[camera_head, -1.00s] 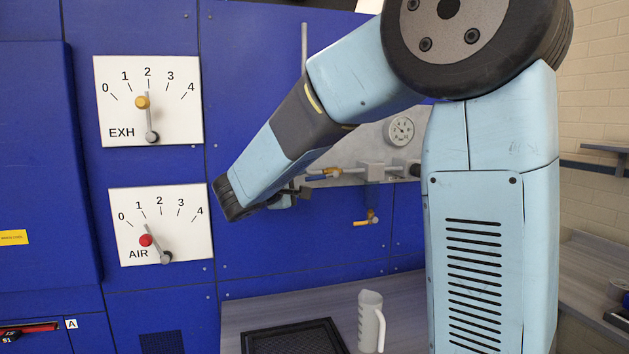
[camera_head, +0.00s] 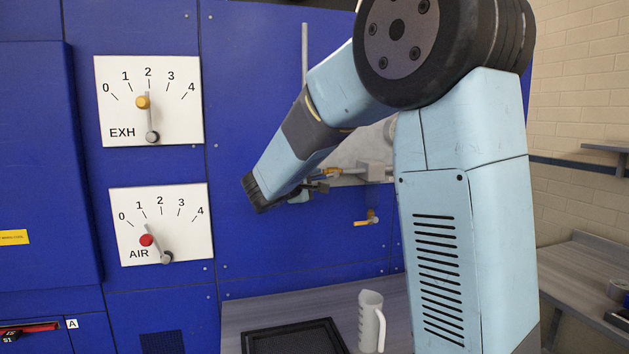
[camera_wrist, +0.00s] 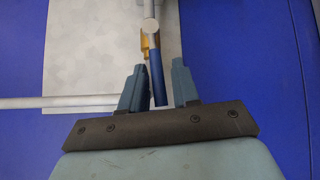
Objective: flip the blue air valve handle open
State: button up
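The blue air valve handle (camera_wrist: 156,80) runs down from a brass valve body (camera_wrist: 149,46) on a grey pipe fitting in the wrist view. My gripper (camera_wrist: 158,84) is open, with one finger on each side of the handle in that view. The handle's end lies nearer the left finger, with a gap on the right. I cannot tell whether a finger touches it. In the head view my gripper (camera_head: 316,188) is beside the brass valve body (camera_head: 332,172) at the grey panel. The handle is mostly hidden there.
A thin pipe (camera_wrist: 70,102) runs left of my gripper in the wrist view. A second small yellow-handled valve (camera_head: 367,220) sits lower right. Below is a bench with a black tray (camera_head: 293,338) and a jug (camera_head: 370,320). EXH and AIR dials (camera_head: 160,225) are to the left.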

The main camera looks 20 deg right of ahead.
grip_shut()
dwell(0.4)
jog(key=shift+r+m+g+y, duration=0.3)
jog(key=shift+r, duration=0.05)
jog(key=shift+o, duration=1.1)
grip_release()
